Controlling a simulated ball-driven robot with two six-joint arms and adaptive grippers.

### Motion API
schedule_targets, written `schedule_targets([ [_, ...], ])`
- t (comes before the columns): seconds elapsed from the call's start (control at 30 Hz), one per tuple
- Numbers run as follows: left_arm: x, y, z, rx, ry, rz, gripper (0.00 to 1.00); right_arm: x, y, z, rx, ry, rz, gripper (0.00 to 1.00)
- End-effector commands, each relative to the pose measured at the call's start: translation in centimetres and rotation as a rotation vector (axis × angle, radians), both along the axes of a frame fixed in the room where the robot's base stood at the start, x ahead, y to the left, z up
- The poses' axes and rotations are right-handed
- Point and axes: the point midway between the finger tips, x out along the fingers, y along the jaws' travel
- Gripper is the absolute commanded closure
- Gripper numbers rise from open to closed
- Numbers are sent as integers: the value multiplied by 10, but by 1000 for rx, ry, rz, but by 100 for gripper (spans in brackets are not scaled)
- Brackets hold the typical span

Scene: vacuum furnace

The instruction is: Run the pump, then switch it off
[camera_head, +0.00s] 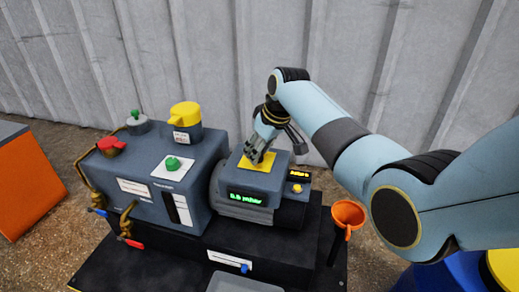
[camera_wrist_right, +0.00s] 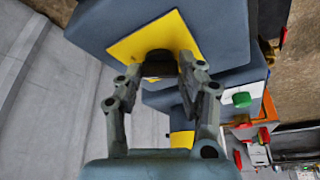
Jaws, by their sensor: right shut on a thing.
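The pump (camera_head: 190,195) is a grey-blue machine on a black base, with a motor block at its right end. A yellow plate (camera_head: 267,166) lies on top of the motor block, and a dark switch knob (camera_wrist_right: 157,60) stands on it in the right wrist view. My right gripper (camera_head: 256,158) is shut on this knob from above; its fingers hide the knob in the head view. A green-lit display (camera_head: 246,198) is on the motor block's front, its text too small to read surely. A small amber display (camera_head: 299,176) sits to its right. My left gripper is not in view.
On the pump are a yellow cap (camera_head: 185,114), a red knob (camera_head: 111,145), a green knob (camera_head: 173,163) and blue and red valve handles at the left. An orange funnel (camera_head: 348,213) stands right of the motor. A grey tray (camera_head: 240,283) is in front. A ribbed wall is behind.

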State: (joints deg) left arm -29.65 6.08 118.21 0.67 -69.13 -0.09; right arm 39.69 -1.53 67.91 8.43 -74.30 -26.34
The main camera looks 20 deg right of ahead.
Motion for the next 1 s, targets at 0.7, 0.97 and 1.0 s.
schedule_targets([
  [0.7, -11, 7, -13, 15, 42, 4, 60, 2, -2, 2, -1, 1, 215, 94],
  [0.97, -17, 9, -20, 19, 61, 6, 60, 3, -4, 0, 0, 2, 457, 94],
  [1.0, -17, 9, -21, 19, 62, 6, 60, 3, -4, -1, 1, 2, 497, 94],
])
